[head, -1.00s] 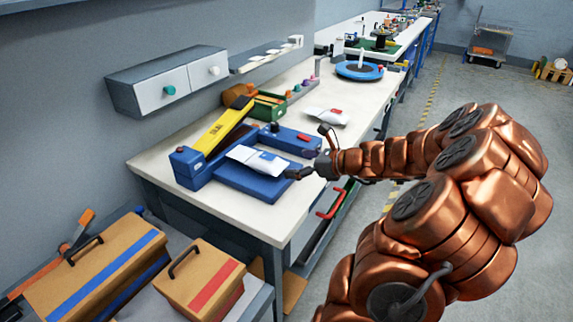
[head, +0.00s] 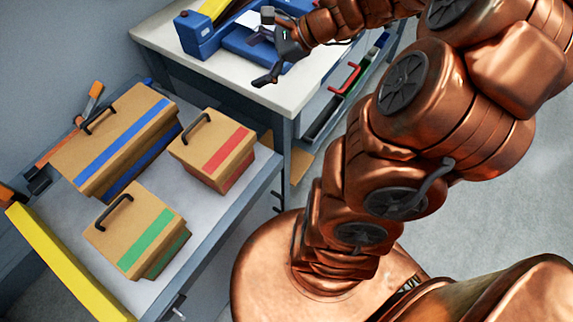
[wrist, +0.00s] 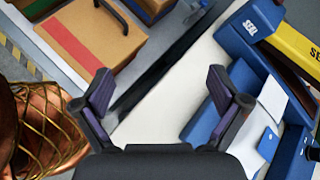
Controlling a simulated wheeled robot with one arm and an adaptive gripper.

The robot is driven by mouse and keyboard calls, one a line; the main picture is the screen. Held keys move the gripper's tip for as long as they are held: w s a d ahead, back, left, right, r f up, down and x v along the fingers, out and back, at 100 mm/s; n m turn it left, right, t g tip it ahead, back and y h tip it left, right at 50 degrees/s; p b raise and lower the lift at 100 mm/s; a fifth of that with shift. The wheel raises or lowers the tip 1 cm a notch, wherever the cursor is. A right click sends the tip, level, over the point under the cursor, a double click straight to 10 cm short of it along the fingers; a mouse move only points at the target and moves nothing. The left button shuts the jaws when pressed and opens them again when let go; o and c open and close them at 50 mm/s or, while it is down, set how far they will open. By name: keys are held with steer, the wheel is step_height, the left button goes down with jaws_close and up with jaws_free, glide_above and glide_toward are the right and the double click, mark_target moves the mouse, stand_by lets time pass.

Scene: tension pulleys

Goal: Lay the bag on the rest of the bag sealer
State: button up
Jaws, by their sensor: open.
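The bag sealer (head: 194,38) is a blue body with a yellow arm, cut off by the top edge of the head view. In the wrist view the sealer (wrist: 244,30) is marked SEAL. Its flat blue rest (wrist: 203,120) lies beside the body. The white bag (wrist: 252,133) with a blue print lies flat on the rest. In the head view the bag (head: 250,19) is mostly hidden by my gripper (head: 264,56). My gripper is open and empty, apart from the bag, near the bench's front corner. Its spread fingers (wrist: 160,88) show nothing between them.
Boxes with blue (head: 125,145), red (head: 212,150) and green (head: 140,235) stripes stand on a lower grey table at the left. The white bench (head: 175,40) has bare top along its front edge.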

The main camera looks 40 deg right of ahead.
steer(key=s+a+f+n+g+h, duration=0.2)
steer(key=s+a+n+g, duration=0.5)
steer(key=s+a+n, duration=0.6)
steer(key=s+d+n+g+h, duration=0.2)
steer(key=s+n+h, duration=0.4)
steer(key=s, duration=0.6)
steer(key=shift+d+f+n, duration=0.3)
steer(key=shift+f+n, duration=0.1)
steer(key=shift+n, duration=0.9)
steer(key=shift+r, duration=0.1)
